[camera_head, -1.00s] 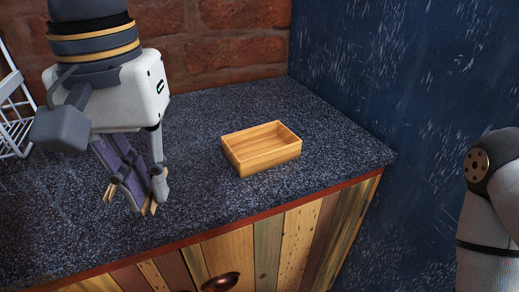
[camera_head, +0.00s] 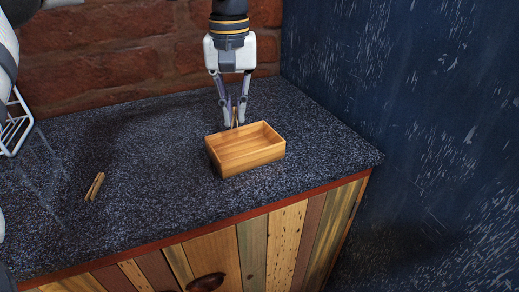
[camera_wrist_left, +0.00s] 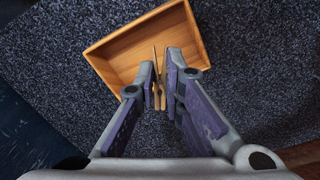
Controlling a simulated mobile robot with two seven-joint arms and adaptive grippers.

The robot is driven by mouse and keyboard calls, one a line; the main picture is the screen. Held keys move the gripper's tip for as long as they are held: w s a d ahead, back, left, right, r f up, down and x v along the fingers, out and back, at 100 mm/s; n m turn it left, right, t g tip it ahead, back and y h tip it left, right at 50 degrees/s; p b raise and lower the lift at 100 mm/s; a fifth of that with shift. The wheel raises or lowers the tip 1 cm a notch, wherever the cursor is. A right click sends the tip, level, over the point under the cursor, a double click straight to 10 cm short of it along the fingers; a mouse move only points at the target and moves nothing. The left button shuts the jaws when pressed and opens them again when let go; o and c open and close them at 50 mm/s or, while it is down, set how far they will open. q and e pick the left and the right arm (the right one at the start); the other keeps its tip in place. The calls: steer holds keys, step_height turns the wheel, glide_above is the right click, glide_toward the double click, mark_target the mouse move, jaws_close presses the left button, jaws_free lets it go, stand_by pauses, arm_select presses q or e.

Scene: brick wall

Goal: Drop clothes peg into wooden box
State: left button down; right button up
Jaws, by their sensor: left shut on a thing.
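The wooden box (camera_head: 232,165) is a light, open-topped rectangular tray on the counter, and its inside looks empty. My left gripper (camera_head: 236,124) points down at the box's back rim and is shut on a wooden clothes peg (camera_head: 235,117). In the left wrist view the peg (camera_wrist_left: 157,75) sticks out between the fingertips (camera_wrist_left: 162,85) and overlaps the inside of the box (camera_wrist_left: 100,72). I cannot tell its exact height over the rim. A second clothes peg (camera_head: 94,186) lies on the counter to the left. My right gripper is out of view.
The dark speckled counter (camera_head: 150,150) is clear around the box. A brick wall (camera_head: 110,50) stands behind and a blue wall (camera_head: 400,80) at the right. A white wire rack (camera_head: 14,125) stands at the left edge. The counter's front edge has a red trim.

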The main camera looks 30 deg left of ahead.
mark_target(235, 129)
arm_select(q)
step_height(235, 129, down, 4)
steer(key=shift+f, duration=0.25)
steer(key=shift+s, duration=0.1)
steer(key=c, duration=1.6)
jaws_free()
steer(key=shift+r, duration=0.1)
step_height(235, 129, up, 12)
